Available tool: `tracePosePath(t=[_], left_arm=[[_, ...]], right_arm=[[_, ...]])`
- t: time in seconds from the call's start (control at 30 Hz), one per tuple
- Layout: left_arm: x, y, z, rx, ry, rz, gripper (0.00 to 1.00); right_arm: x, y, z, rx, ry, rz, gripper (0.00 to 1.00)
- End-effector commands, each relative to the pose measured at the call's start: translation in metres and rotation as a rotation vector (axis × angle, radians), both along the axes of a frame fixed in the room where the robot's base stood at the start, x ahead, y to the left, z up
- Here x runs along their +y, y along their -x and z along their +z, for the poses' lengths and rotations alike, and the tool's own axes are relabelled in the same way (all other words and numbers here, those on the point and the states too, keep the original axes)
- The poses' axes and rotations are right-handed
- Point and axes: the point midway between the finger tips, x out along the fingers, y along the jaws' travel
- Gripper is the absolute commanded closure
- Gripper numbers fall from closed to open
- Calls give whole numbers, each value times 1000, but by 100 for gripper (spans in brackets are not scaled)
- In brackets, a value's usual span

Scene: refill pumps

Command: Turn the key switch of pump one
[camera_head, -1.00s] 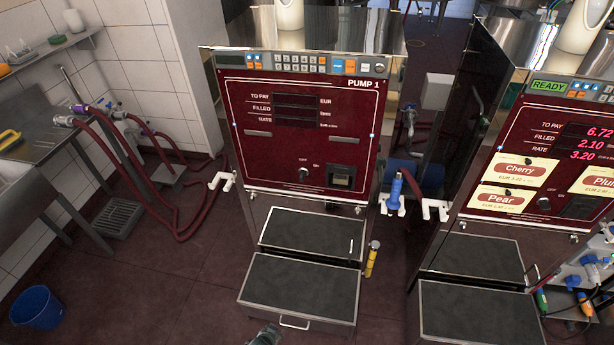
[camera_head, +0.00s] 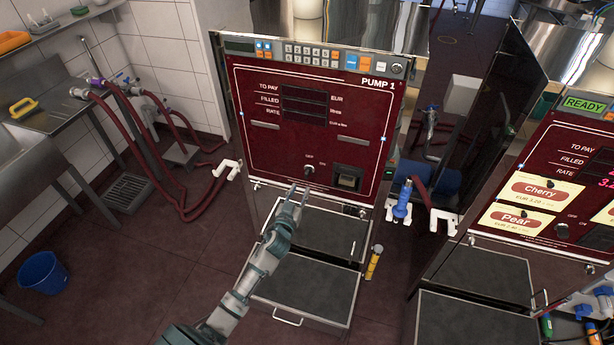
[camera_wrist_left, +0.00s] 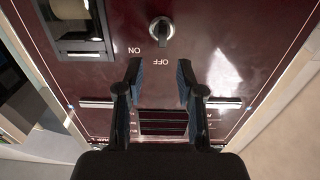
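Pump one (camera_head: 312,130) is a steel cabinet with a dark red front panel marked PUMP 1; its displays are dark. Its key switch (camera_head: 309,171) is a small metal knob low on the panel, between OFF and ON marks. In the left wrist view the key switch (camera_wrist_left: 161,30) shows upside down, ahead of the fingertips. My left gripper (camera_head: 298,193) is just below the key switch in the head view. Its two fingers (camera_wrist_left: 160,80) are apart with nothing between them, and the key switch lies beyond them, apart from them. My right gripper is not in view.
A second pump (camera_head: 560,190) stands to the right, lit READY, with Cherry and Pear labels. A blue nozzle (camera_head: 403,199) hangs between the pumps. A blue bucket (camera_head: 43,275) stands at the left.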

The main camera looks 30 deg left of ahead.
Motion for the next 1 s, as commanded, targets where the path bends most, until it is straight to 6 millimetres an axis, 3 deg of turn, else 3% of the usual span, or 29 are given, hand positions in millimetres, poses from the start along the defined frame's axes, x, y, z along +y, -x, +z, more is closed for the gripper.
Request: tracePosePath(t=[0.2,0.4,0.8,0.93,1.0], left_arm=[[12,-48,0,-1,-1,1,62],[17,-74,0,0,0,0,62],[20,-81,0,0,0,-1,62],[20,-81,0,1,0,0,95],[20,-81,0,1,0,0,100]], right_arm=[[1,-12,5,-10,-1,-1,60],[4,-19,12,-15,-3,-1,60],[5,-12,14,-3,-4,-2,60],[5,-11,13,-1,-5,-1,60],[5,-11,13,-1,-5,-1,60]])
